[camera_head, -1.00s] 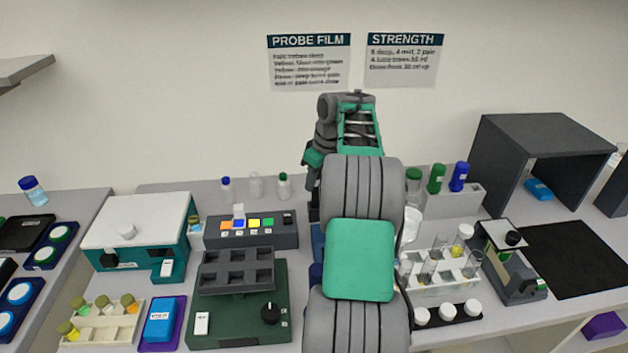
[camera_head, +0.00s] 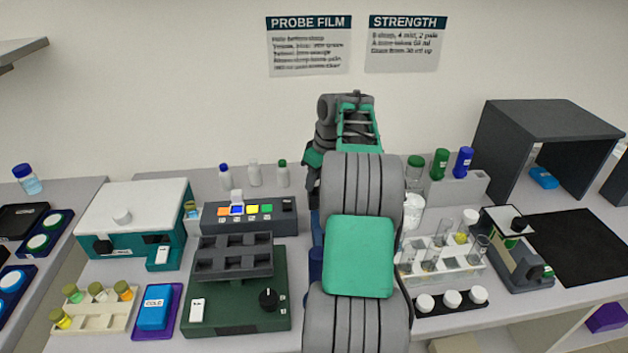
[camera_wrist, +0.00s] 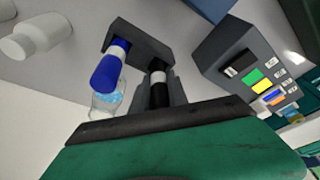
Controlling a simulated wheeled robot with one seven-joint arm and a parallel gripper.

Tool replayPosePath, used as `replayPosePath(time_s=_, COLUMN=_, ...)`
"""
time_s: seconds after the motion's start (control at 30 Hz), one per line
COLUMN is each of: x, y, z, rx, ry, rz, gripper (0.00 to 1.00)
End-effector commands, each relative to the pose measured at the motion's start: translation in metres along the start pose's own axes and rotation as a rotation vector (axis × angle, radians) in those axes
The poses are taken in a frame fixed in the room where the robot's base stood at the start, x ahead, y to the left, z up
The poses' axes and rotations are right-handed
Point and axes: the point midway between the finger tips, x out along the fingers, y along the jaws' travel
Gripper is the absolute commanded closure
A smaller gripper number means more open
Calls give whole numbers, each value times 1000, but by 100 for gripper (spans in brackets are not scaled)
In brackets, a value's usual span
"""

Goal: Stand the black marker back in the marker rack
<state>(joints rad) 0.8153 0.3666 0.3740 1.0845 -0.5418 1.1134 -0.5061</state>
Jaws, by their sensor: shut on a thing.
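In the wrist view my gripper (camera_wrist: 158,98) is shut on the black marker (camera_wrist: 159,90), which has a pale band. The marker's far end overlaps the dark grey marker rack (camera_wrist: 146,40) in the picture; I cannot tell whether it is inside a slot. A blue marker (camera_wrist: 109,66) with a pale band stands at the rack's left end, beside the black one. In the head view my own arm hides the gripper, the black marker and most of the rack area.
A clear bottle with blue liquid (camera_wrist: 106,102) is close left of the gripper. The bench is crowded.

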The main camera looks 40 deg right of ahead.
Motion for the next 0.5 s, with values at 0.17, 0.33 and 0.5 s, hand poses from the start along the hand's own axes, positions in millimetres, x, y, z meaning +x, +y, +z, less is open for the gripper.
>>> replayPosePath(time_s=0.17, x=2, y=0, z=1, rx=0, ry=0, rz=0, gripper=100)
replayPosePath(time_s=0.33, x=5, y=0, z=1, rx=0, ry=0, rz=0, gripper=100)
replayPosePath(time_s=0.5, x=7, y=0, z=2, rx=0, ry=0, rz=0, gripper=100)
